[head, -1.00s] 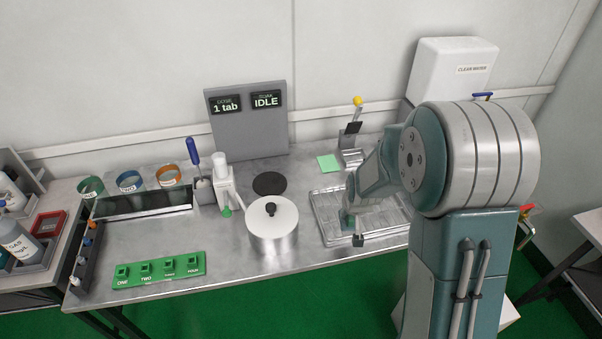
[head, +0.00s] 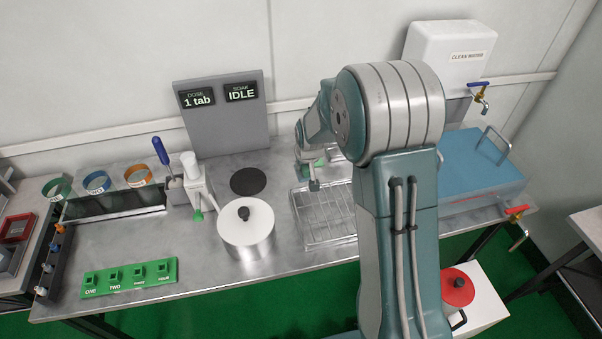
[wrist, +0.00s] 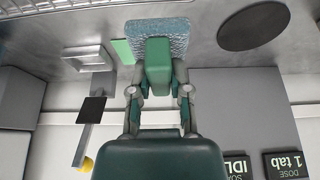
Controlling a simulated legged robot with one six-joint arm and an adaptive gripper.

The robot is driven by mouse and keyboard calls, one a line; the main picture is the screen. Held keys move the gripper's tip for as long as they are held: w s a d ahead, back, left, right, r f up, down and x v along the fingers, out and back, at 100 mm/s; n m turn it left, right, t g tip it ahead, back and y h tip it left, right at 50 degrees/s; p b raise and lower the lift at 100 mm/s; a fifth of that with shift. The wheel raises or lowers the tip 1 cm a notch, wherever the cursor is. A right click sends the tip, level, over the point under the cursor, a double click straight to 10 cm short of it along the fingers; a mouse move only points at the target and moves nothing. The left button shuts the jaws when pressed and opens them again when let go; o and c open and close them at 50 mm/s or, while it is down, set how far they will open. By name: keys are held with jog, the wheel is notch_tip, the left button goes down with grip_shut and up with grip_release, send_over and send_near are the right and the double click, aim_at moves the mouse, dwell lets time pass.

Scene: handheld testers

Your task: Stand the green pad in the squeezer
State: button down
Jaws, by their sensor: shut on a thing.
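My gripper (wrist: 159,78) is shut on the green block of a pad (wrist: 157,62), with a pale blue-grey textured slab at its far end. In the head view my gripper (head: 311,172) is above the back of the wire-rack tray, and only a bit of green shows there. The squeezer shows in the wrist view, upside down: a grey trough (wrist: 85,57), a black plate (wrist: 91,109) and a lever with a yellow knob (wrist: 88,163). The pad is beside the squeezer and apart from it. My arm hides the squeezer in the head view.
A light green square (wrist: 122,52) lies on the table between pad and squeezer. The wire-rack tray (head: 322,225), a lidded steel pot (head: 247,235) and a black disc (head: 248,181) are close by. A grey display panel (head: 222,122) stands behind. A blue-lidded bath (head: 470,165) is at right.

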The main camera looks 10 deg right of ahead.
jog(key=w+f, duration=0.2)
jog(key=w+d+f, duration=0.1)
jog(key=w+f, duration=0.1)
jog(key=f, duration=0.1)
jog(key=shift+w+d, duration=0.2)
jog(key=shift+w+a+f, duration=0.2)
jog(key=shift+w+f, duration=0.2)
jog(key=shift+f, duration=0.05)
notch_tip(320, 180, down, 3)
jog(key=shift+w+f, duration=0.1)
jog(key=shift+w, duration=0.05)
jog(key=shift+d+f, duration=0.1)
jog(key=shift+d, duration=0.1)
jog(key=shift+f, duration=0.1)
jog(key=c, duration=0.6)
grip_release()
jog(key=shift+a, duration=0.15)
